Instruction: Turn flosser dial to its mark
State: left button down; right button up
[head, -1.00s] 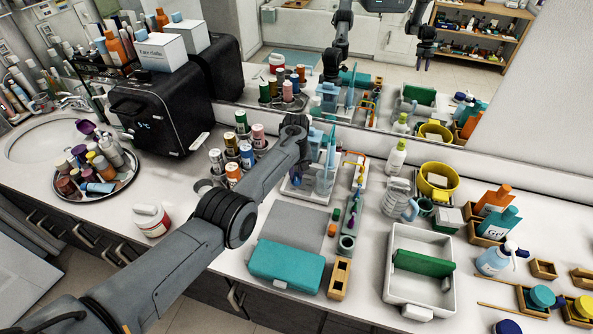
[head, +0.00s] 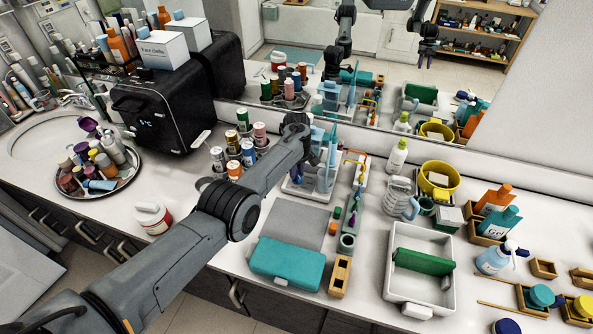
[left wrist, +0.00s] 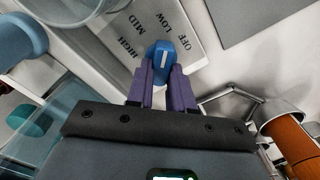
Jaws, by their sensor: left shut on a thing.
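The flosser (head: 325,175) stands on a white base near the mirror in the head view, with a light-blue clear part. Its blue dial (left wrist: 163,66) has a white pointer line and sits on a pale panel (left wrist: 150,25) lettered HIGH, MID, LOW and OFF. The pointer faces the lettering; I cannot tell exactly which label it meets. My left gripper (left wrist: 162,90) has its purple fingers on both sides of the dial and is shut on it. In the head view my left gripper (head: 297,170) is largely hidden by my wrist. My right gripper shows only as a mirror reflection.
Several cans (head: 233,168) stand left of my wrist. A grey mat (head: 295,227), teal case (head: 287,265) and white tray (head: 411,290) lie in front. In the left wrist view, an orange cylinder (left wrist: 292,140) in a metal ring is close at right.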

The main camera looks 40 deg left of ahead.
pick_arm(q)
jog(key=c, duration=1)
grip_release()
jog(key=shift+r, duration=0.45)
notch_tip(320, 180, up, 10)
jog(key=p, duration=0.2)
jog(key=shift+p, duration=0.35)
